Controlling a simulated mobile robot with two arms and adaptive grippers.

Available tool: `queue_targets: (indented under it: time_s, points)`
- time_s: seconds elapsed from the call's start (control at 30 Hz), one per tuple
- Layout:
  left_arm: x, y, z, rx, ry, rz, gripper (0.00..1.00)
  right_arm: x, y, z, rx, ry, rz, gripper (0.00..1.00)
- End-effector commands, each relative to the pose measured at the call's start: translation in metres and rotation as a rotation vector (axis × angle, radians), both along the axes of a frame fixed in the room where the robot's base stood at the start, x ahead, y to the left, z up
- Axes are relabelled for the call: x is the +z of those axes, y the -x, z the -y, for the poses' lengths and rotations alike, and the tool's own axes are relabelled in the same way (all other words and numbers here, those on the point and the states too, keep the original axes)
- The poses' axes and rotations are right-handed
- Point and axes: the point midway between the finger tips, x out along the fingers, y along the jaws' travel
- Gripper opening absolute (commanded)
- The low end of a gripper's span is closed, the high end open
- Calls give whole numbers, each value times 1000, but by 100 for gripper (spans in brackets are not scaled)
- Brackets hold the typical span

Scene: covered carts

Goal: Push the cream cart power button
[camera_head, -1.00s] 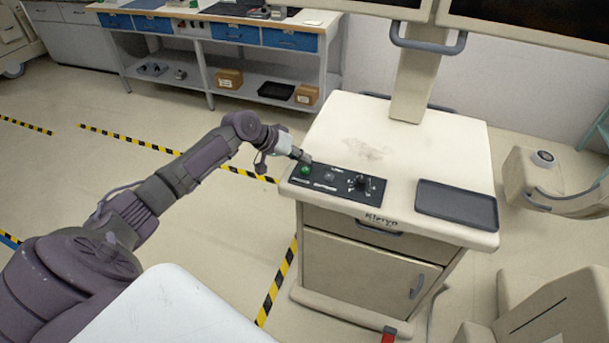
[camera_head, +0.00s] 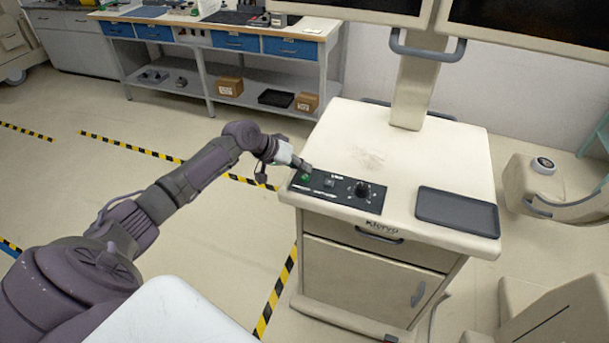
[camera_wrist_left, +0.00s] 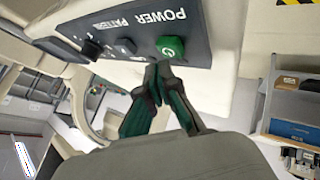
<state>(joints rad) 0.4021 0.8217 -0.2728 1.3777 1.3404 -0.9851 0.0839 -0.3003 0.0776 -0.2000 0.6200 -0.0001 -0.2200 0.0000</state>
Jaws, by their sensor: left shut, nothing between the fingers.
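The cream cart (camera_head: 455,160) stands right of centre in the head view, with a black control panel (camera_head: 337,193) on the left front of its top. The green power button (camera_head: 305,177) is at the panel's left end, partly hidden by my gripper. My left gripper (camera_head: 306,168) is shut and empty, with its tips close to the button. In the left wrist view, the fingertips (camera_wrist_left: 158,70) are just beside the green button (camera_wrist_left: 170,47), below the word POWER. Contact between tips and button is not clear. My right gripper is not in view.
A black knob (camera_head: 361,189) and a smaller switch are on the same panel. A dark tray (camera_head: 457,210) lies on the cart's right side. A monitor post (camera_head: 410,85) rises from the back.

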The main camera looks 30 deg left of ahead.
Motion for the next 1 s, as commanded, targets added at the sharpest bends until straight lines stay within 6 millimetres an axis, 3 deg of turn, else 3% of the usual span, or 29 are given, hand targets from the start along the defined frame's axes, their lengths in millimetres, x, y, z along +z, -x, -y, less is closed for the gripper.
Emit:
queue_targets:
  time_s: [1.0]
  points:
    - [-9,0,0,0,0,0,0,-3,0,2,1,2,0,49]
